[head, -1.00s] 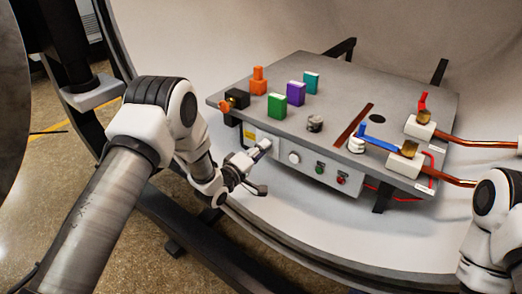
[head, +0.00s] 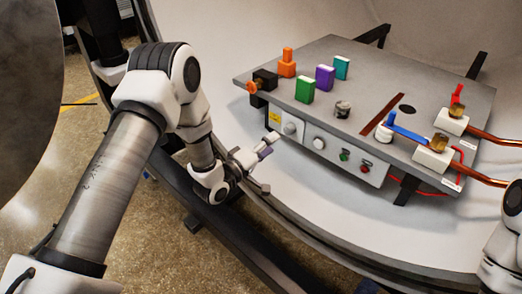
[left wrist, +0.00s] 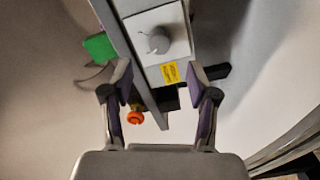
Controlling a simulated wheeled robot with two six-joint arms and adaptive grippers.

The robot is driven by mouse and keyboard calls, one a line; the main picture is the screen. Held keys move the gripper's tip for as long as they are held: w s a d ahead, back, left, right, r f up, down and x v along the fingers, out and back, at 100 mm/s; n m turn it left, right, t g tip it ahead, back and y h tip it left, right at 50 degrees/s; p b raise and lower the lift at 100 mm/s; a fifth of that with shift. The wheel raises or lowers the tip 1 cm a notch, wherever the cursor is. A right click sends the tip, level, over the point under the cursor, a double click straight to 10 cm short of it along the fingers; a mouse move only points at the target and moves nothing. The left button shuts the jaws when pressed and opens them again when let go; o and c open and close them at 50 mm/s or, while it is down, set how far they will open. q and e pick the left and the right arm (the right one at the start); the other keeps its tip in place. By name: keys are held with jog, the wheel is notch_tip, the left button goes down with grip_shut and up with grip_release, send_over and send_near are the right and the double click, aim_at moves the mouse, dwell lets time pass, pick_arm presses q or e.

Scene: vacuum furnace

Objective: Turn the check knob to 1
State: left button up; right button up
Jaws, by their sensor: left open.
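Two round knobs sit on the front panel (head: 333,160) of the grey box: a grey one (head: 289,128) at the left, by a yellow label, and a paler one (head: 319,143) to its right. I cannot read which is the check knob or any scale. My left gripper (head: 267,163) is open and empty, just in front of and left of the left knob, apart from it. In the left wrist view a grey knob (left wrist: 158,42) lies beyond the fingertips, roughly centred between the open fingers (left wrist: 160,80). My right gripper is out of view.
Green (head: 305,89), purple (head: 325,77) and teal (head: 342,67) blocks stand on the box top (head: 370,80). An orange knob (head: 253,87) juts from its left end. A green button (head: 344,155) and red button (head: 365,168) lie right of the knobs.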

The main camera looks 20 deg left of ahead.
pick_arm(q)
jog(key=v, duration=0.4)
jog(key=shift+s, duration=0.25)
jog(key=s+d+f+g+y+p, duration=0.1)
jog(key=s+d+f+g+p, duration=0.35)
jog(key=s+p, duration=0.45)
jog(key=s+a+f+m+g+y, duration=0.1)
jog(key=s+f+m+g, duration=0.2)
jog(key=s, duration=0.5)
jog(key=s+a+f+m+g+y+p, duration=0.1)
jog(key=s+a+f+m+g+y, duration=0.1)
jog(key=s+g, duration=0.3)
jog(key=s+a+f+m+g+y, duration=0.2)
jog(key=s+f+m+g, duration=0.1)
jog(key=s, duration=0.9)
jog(key=shift+s+f+m+g, duration=0.15)
jog(key=shift+f+m+g, duration=0.2)
jog(key=shift+m+g, duration=0.5)
